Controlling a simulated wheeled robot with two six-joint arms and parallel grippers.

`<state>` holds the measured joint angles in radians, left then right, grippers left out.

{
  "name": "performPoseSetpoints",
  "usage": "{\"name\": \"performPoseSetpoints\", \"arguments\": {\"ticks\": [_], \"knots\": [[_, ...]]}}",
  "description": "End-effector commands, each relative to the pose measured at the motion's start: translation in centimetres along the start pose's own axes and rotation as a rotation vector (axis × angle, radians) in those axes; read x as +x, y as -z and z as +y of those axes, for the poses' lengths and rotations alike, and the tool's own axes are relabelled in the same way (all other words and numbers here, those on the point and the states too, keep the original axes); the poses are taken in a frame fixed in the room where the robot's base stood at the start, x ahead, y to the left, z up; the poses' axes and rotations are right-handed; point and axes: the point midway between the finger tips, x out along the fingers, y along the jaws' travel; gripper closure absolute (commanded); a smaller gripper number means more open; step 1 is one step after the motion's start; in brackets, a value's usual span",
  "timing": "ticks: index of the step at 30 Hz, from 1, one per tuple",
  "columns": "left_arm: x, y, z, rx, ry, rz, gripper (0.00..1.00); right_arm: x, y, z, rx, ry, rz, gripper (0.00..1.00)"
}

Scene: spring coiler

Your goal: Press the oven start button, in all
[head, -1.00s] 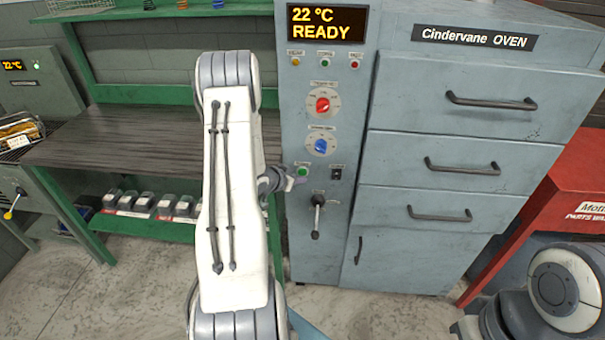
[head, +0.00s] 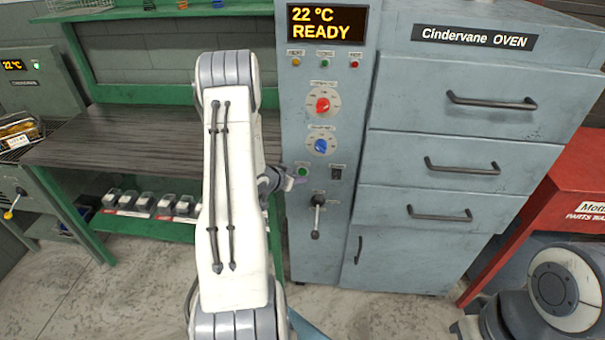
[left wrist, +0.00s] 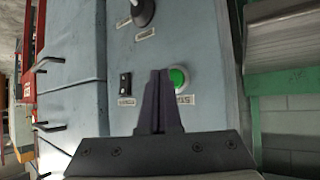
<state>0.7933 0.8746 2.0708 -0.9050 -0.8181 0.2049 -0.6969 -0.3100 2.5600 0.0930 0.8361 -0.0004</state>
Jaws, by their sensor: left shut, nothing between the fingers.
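The grey Cindervane oven (head: 455,150) stands right of centre in the head view, with its display (head: 326,24) reading 22 °C READY. The green start button (head: 302,170) is low on its control panel, left of a black rocker switch (head: 337,172). In the left wrist view the button (left wrist: 178,79) shows just beside the fingertips. My left gripper (head: 300,181) is shut and empty, its tips at the panel close by the button; it also shows in the left wrist view (left wrist: 160,80). I cannot tell whether the tips touch the panel. My right gripper is not in view.
A red knob (head: 322,105) and a blue knob (head: 320,146) sit above the button, and a lever (head: 317,215) hangs below. A workbench (head: 150,135) with a green frame is at the left. A red parts washer (head: 575,190) stands at the right.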

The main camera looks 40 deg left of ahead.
Motion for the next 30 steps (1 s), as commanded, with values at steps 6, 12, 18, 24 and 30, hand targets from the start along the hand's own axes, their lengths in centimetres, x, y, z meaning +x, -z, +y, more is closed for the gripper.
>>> {"name": "performPoseSetpoints", "arguments": {"ticks": [6,12,18,24,30], "knots": [[0.0,0.0,0.0,0.0,0.0,0.0,1.0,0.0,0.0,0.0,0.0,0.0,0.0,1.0],[0.0,0.0,0.01,0.0,0.0,0.0,1.0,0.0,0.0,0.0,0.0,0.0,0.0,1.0],[0.01,0.01,0.01,0.0,0.0,0.0,1.0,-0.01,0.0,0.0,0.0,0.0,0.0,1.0],[0.31,0.3,-0.23,0.001,0.0,0.0,1.0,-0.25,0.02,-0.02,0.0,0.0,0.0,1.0],[0.59,0.44,-0.41,0.0,0.0,-0.001,1.0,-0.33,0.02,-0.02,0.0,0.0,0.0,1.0]]}}
